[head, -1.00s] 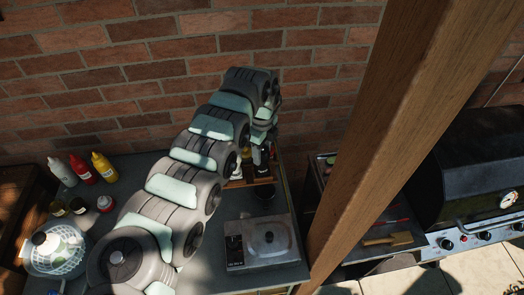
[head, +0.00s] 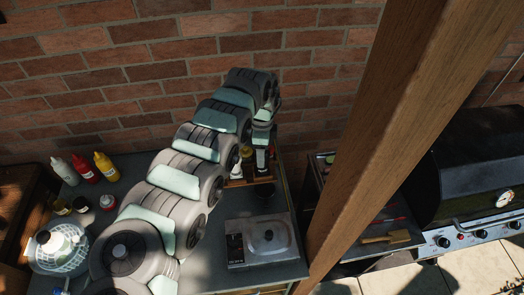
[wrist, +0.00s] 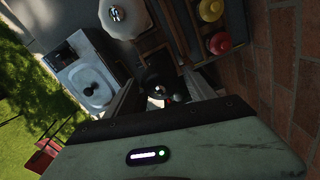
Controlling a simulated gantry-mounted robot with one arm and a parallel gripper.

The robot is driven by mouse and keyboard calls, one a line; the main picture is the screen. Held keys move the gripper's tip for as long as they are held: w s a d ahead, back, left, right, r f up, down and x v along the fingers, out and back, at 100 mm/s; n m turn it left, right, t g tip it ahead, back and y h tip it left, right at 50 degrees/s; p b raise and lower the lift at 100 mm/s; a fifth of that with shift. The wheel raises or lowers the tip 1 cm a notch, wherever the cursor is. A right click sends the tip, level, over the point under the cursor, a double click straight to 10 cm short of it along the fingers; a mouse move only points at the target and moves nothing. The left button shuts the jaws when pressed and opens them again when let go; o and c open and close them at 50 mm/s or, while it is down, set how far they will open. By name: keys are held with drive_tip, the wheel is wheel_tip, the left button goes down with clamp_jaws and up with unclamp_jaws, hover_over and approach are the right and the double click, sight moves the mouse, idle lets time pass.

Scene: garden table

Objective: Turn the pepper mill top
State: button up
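In the wrist view, my gripper (wrist: 163,92) points down with its two fingers apart. Between and beyond them is a dark round top with a small shiny knob (wrist: 157,91), which looks like the pepper mill. I cannot see a finger touching it. In the head view, my gripper (head: 262,160) hangs above the wooden caddy (head: 236,184) at the back right of the counter. My arm and gripper hide most of the mill there.
A pale faceted lid with a silver knob (wrist: 118,13) and red (wrist: 220,43) and yellow (wrist: 211,10) tops stand close by in the wrist view. A wooden post (head: 390,130) rises at right.

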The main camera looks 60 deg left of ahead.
drive_tip(key=shift+o, duration=0.4)
drive_tip(key=shift+r, duration=0.1)
drive_tip(key=shift+r, duration=0.3)
wheel_tip(320, 180, up, 10)
drive_tip(key=b, duration=0.2)
idle(0.3)
